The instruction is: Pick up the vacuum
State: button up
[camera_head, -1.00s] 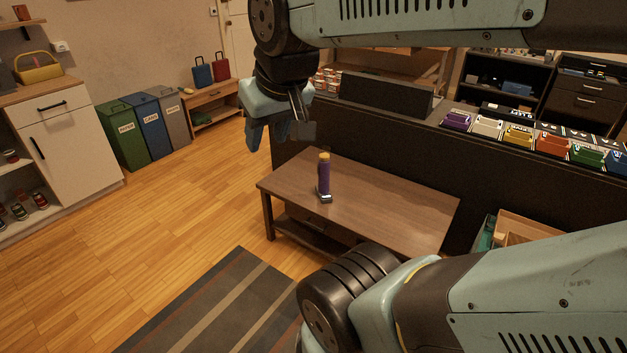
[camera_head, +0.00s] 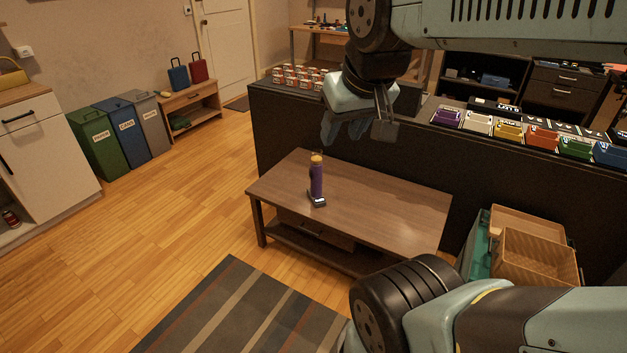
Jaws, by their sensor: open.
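The vacuum (camera_head: 317,180) looks like a small upright purple cylinder with a yellow top and a dark and light foot. It stands on the left part of the brown wooden coffee table (camera_head: 385,208). My gripper (camera_head: 345,130) hangs above the table's back edge, higher than the vacuum and slightly to its right in the picture. It is open, with nothing seen between its fingers. The two are apart.
A long dark counter (camera_head: 290,125) stands behind the table, with several coloured bins (camera_head: 508,130) on top. Tan crates (camera_head: 535,255) stand right of the table. A striped rug (camera_head: 245,310) lies in front. The wooden floor (camera_head: 185,220) at left is clear.

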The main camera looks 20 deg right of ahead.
aim_at(315, 192)
jog(key=z, duration=0.1)
jog(key=i, duration=1)
jog(key=u, duration=0.1)
